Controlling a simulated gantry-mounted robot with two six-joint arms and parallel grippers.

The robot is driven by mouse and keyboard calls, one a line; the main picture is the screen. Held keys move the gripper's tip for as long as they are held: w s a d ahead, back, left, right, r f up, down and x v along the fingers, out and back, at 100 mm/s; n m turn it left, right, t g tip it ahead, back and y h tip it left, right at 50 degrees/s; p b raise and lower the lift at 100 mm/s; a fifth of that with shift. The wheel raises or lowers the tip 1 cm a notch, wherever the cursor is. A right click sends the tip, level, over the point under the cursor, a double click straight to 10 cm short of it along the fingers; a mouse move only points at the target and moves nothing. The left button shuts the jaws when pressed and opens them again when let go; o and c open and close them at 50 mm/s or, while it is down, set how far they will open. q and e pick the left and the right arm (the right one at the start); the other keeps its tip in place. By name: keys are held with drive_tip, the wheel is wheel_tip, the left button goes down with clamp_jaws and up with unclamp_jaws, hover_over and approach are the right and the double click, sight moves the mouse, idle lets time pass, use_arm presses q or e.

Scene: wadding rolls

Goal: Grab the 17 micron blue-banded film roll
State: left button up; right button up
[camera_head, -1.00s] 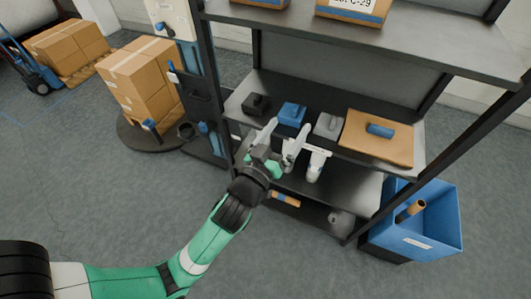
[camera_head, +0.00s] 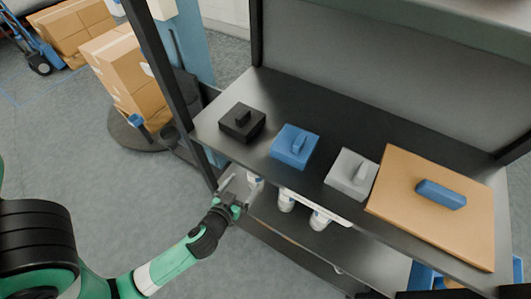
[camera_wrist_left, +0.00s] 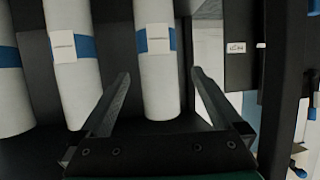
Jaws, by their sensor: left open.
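In the left wrist view several white film rolls stand side by side: one at the left edge (camera_wrist_left: 10,70), one in the middle (camera_wrist_left: 75,75) and one at the right (camera_wrist_left: 158,75). Each shows a blue band, and the middle and right ones show a white label; the print is too small to read. My left gripper (camera_wrist_left: 161,74) is open, its fingers on either side of the right roll's near end, with gaps showing. In the head view the left gripper (camera_head: 238,188) is at the left end of the lower shelf, partly hiding a roll (camera_head: 255,182). My right gripper is out of view.
The shelf above holds a black block (camera_head: 242,122), a blue block (camera_head: 295,147), a grey block (camera_head: 351,174) and a brown board (camera_head: 440,225) with a blue piece. A rack post (camera_head: 160,75) stands left of the gripper.

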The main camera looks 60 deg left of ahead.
sight(251, 176)
use_arm(q)
drive_tip(key=b+x, duration=0.1)
drive_tip(key=x, duration=0.1)
drive_tip(key=f+x, duration=0.1)
drive_tip(key=x, duration=0.2)
drive_tip(key=shift+s+d+b, duration=0.15)
drive_tip(key=shift+b, duration=0.2)
drive_tip(key=shift+f, duration=0.1)
drive_tip(key=b+x, duration=0.2)
drive_tip(key=x, duration=0.3)
drive_tip(key=shift+w, duration=0.2)
drive_tip(key=shift+s+d, duration=0.1)
drive_tip(key=shift+c, duration=0.4)
clamp_jaws()
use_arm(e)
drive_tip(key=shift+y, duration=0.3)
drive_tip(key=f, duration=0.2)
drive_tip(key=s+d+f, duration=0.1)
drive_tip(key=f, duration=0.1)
